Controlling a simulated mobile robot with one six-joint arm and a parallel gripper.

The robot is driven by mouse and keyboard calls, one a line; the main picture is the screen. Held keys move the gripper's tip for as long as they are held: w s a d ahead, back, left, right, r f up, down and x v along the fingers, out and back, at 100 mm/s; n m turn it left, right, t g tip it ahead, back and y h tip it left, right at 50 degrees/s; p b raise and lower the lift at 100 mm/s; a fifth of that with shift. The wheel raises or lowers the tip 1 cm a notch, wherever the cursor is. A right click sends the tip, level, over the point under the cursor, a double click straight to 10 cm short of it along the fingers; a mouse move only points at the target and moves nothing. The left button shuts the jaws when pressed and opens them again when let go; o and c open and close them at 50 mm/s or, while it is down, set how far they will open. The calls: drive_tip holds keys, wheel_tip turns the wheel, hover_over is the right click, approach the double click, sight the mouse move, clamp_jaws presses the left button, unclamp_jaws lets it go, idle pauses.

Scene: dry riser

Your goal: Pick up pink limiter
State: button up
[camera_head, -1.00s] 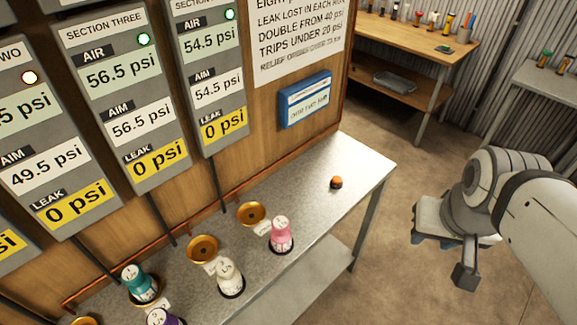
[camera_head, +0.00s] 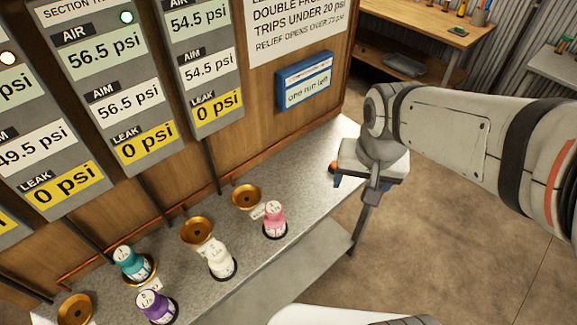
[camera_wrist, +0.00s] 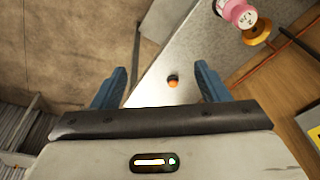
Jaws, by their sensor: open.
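The pink limiter (camera_head: 274,217) stands upright on a dark round base on the metal bench, beside a brass cup (camera_head: 247,197). It also shows at the top right of the wrist view (camera_wrist: 238,14), outside the jaws. My gripper (camera_wrist: 160,80) is open and empty above the bench's right end. In the head view my gripper (camera_head: 362,182) is right of the pink limiter and apart from it. A small orange-and-black knob (camera_wrist: 173,81) shows between the fingers in the wrist view, and is partly hidden by my gripper in the head view.
On the metal bench (camera_head: 312,172), a white limiter (camera_head: 220,258), a purple limiter (camera_head: 155,306) and a teal limiter (camera_head: 131,263) stand left of the pink one. The gauge wall rises behind, with a blue sign box (camera_head: 304,82). The bench between gripper and pink limiter is clear.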

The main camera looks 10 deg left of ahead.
drive_tip(key=shift+o, duration=0.7)
drive_tip(key=w+a+f+g, duration=0.1)
drive_tip(key=w+a+f, duration=0.2)
drive_tip(key=a, duration=0.4)
drive_tip(key=shift+w+f+m, duration=0.2)
drive_tip(key=shift+f+m, duration=0.1)
drive_tip(key=shift+f, duration=0.5)
drive_tip(key=m+g, duration=0.1)
approach(274, 215)
drive_tip(key=w+f, duration=0.1)
drive_tip(key=f, duration=0.1)
drive_tip(key=w+f, duration=0.2)
drive_tip(key=f, duration=0.1)
drive_tip(key=shift+a+f, duration=0.45)
drive_tip(key=shift+f, duration=0.2)
drive_tip(key=f, duration=0.3)
drive_tip(key=f+p, duration=0.1)
drive_tip(key=f, duration=0.3)
drive_tip(key=shift+s+f, duration=0.2)
drive_tip(key=shift+s, duration=0.05)
drive_tip(key=c, duration=1.3)
